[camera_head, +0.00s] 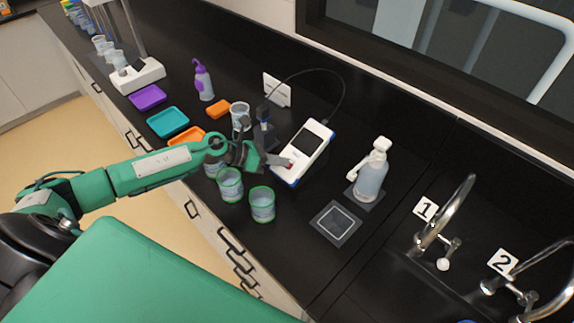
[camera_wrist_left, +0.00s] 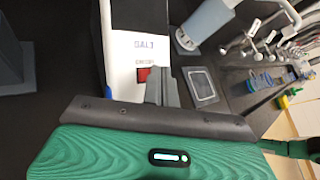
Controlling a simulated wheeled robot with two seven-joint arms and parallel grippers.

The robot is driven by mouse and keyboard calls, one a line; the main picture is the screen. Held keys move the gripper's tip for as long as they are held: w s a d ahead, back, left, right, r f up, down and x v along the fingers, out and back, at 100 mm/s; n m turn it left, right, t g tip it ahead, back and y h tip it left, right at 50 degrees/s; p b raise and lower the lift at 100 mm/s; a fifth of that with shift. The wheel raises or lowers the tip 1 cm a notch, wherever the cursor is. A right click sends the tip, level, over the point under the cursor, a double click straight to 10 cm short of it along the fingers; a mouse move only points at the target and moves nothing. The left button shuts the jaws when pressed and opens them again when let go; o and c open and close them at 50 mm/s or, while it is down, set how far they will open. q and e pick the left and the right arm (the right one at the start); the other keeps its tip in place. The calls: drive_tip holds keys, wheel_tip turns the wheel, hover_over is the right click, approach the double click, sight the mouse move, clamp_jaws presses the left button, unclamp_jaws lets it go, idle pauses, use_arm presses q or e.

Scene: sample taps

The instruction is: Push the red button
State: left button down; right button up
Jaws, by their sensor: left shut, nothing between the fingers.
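The red button (camera_wrist_left: 143,74) is on the front of a white meter with blue edges (camera_head: 305,150), which has a dark screen. In the left wrist view the meter's body (camera_wrist_left: 140,45) carries printed letters above the button. My left gripper (camera_head: 284,161) is shut and empty, with its tips at the meter's lower front end. In the left wrist view the shut fingers (camera_wrist_left: 160,72) stand just right of the button and may cover part of it. I cannot tell whether they touch it. My right gripper is not in view.
Several beakers (camera_head: 262,204) stand below and left of the meter. A probe on a stand (camera_head: 263,135) is behind the gripper. A spray bottle (camera_head: 371,172) and a dark pad (camera_head: 336,223) are to the right, before the taps (camera_head: 443,222). Coloured trays (camera_head: 167,122) lie left.

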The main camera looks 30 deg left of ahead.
use_arm(q)
drive_tip(key=shift+w+f+b, duration=0.2)
drive_tip(key=shift+f+b, duration=0.15)
drive_tip(key=shift+f, duration=0.15)
idle(0.6)
drive_tip(key=shift+r, duration=0.1)
drive_tip(key=shift+s+r+p, duration=0.35)
drive_tip(key=shift+r+p, duration=0.15)
drive_tip(key=shift+r, duration=0.15)
drive_tip(key=shift+s+a+r+p, duration=0.15)
drive_tip(key=shift+r+p, duration=0.25)
drive_tip(key=shift+r, duration=0.15)
drive_tip(key=r, duration=0.1)
drive_tip(key=s+r+p, duration=0.1)
drive_tip(key=r+p, duration=0.1)
drive_tip(key=shift+s+a+r, duration=0.2)
drive_tip(key=shift+s+a, duration=0.05)
drive_tip(key=shift+s, duration=0.15)
